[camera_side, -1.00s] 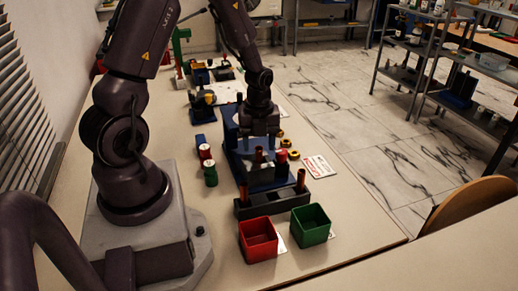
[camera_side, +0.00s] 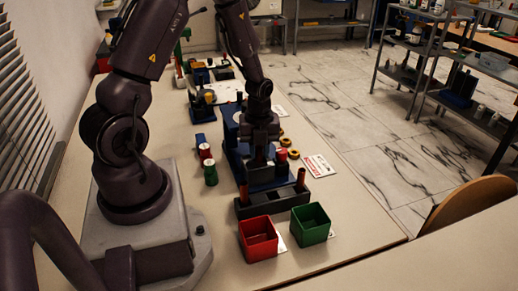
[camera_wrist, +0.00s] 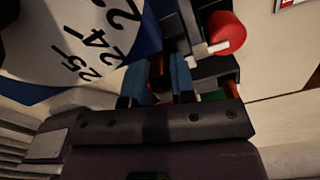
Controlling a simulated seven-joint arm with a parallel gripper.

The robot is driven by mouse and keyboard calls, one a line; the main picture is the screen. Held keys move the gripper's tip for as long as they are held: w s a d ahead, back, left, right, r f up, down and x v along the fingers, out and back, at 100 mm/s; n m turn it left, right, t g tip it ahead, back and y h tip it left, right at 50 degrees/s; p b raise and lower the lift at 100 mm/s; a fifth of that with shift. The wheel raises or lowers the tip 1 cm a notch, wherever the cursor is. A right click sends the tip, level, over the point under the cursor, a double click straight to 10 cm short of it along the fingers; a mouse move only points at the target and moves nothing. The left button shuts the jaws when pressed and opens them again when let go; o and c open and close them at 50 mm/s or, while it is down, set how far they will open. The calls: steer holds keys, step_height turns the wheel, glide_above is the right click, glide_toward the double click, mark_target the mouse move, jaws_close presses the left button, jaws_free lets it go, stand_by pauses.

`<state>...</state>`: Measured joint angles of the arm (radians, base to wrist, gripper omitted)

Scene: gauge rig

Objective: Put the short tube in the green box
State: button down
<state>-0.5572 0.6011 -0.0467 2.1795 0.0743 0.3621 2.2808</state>
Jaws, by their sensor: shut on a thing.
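The green box (camera_side: 311,236) stands open at the front right of the bench. My gripper (camera_side: 262,153) is over the blue gauge rig (camera_side: 237,163), well behind the box. In the wrist view, the blue fingers of my gripper (camera_wrist: 157,86) are shut on a copper tube (camera_wrist: 157,68). My gripper hides most of this tube in the side view, and its length cannot be judged. Two other copper tubes stand upright in the dark rack (camera_side: 272,203): one at the left (camera_side: 243,193) and one at the right (camera_side: 301,178).
A red box (camera_side: 258,245) stands just left of the green box. A red knob (camera_wrist: 226,31) sits close to my gripper in the wrist view. Red and green cylinders (camera_side: 208,165) stand left of the rig. A white label card (camera_side: 320,166) lies to the right.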

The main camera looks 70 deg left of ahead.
stand_by(0.3)
steer(key=c, duration=0.9)
jaws_free()
steer(key=shift+o, duration=0.2)
step_height(320, 180, up, 13)
